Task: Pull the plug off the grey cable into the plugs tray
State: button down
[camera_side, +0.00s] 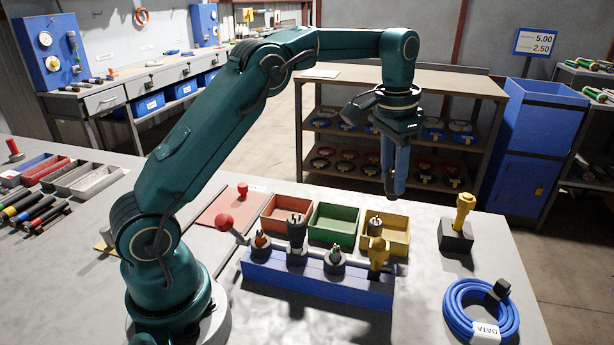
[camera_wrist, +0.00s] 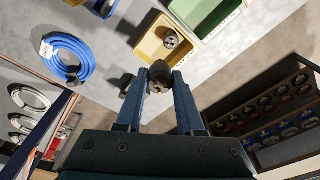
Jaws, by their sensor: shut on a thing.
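My gripper (camera_wrist: 161,74) is shut on a dark rounded piece (camera_wrist: 160,70) with brassy parts. It shows between the fingertips in the wrist view; I cannot tell whether it is a plug. In the side view my gripper (camera_side: 393,190) hangs above and behind the yellow tray (camera_side: 402,222), clear of the table. A round grey plug (camera_wrist: 171,40) lies in that tray, which also shows in the wrist view (camera_wrist: 147,46). I cannot make out which piece is the grey cable.
A green tray (camera_side: 347,209) and an orange tray (camera_side: 271,220) sit left of the yellow one. Other cable ends and a yellow piece stand in the blue holder. A blue cable coil (camera_side: 458,318) and a black block (camera_side: 456,241) with a yellow tool lie to the right.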

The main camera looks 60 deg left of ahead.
notch_tip(320, 180, down, 6)
jog(key=w, duration=0.2)
jog(key=shift+d+r+t, duration=0.15)
jog(key=shift+d+t, duration=0.15)
jog(key=shift+d, duration=0.05)
jog(key=shift+f, duration=0.65)
jog(key=shift+f, duration=0.6)
dwell(0.3)
jog(key=shift+c, duration=2.2)
grip_release()
notch_tip(320, 180, up, 7)
